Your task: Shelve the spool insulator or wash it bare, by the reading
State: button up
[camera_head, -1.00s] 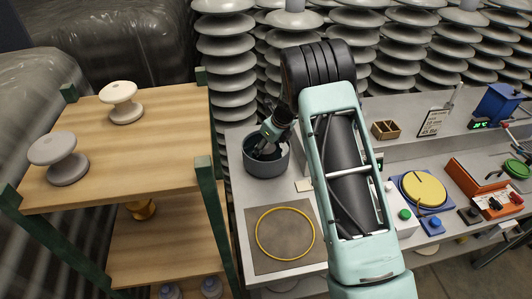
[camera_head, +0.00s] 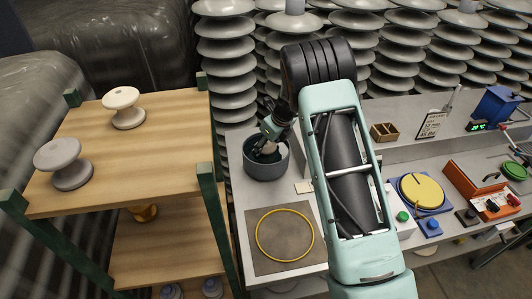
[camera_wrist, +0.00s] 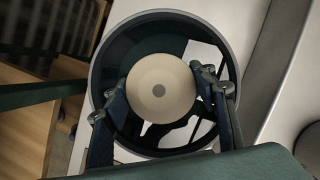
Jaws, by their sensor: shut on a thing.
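My gripper (camera_wrist: 162,84) points down into a round dark grey pot (camera_wrist: 103,57) and is shut on a cream spool insulator (camera_wrist: 160,90). In the head view my gripper (camera_head: 266,150) is over the pot (camera_head: 268,172), and only a little of the held spool shows. Its lower part is hidden, so I cannot tell whether it touches the pot's bottom. Two other spools, one cream (camera_head: 123,108) and one grey (camera_head: 64,163), stand upright on the wooden shelf's top board (camera_head: 150,165).
A mat with a yellow ring (camera_head: 285,235) lies in front of the pot, clear. Right are a yellow disc on a blue base (camera_head: 422,188), an orange box (camera_head: 480,185), a written card (camera_head: 432,124) and a small green-lit display (camera_head: 477,127). Green shelf posts stand left of the pot.

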jog(key=shift+r+p, duration=2.95)
jog(key=shift+r, duration=1.4)
jog(key=shift+f, duration=0.1)
